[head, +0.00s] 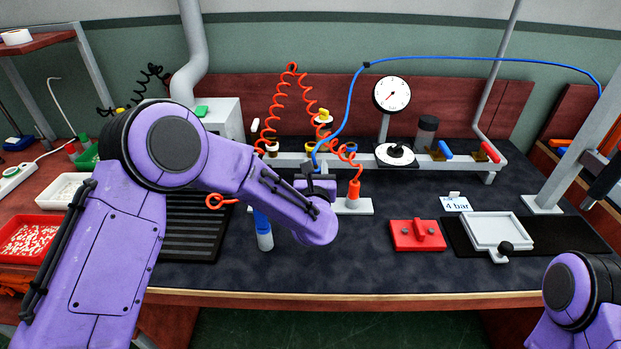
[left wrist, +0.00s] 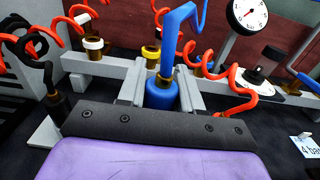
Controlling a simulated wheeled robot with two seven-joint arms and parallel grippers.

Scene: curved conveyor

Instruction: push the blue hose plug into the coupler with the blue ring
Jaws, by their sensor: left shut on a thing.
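My left gripper (head: 316,178) is shut on the blue hose plug, close in front of the coupler rail (head: 405,160). In the left wrist view the blue plug (left wrist: 162,95) sits between the two grey fingers (left wrist: 162,84), with the blue hose (left wrist: 180,25) bending upward from it. A coupler with a white ring (left wrist: 92,44) and one with a yellow ring (left wrist: 151,52) stand on the rail behind. My right gripper is not in view.
Orange coiled hoses (head: 275,105) hang near the rail, and an orange plug (head: 354,189) stands on a base beside my gripper. The gauge (head: 392,94) stands to the right. A red block (head: 417,235) and grey tray (head: 498,231) lie at right. The front middle bench is mostly clear.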

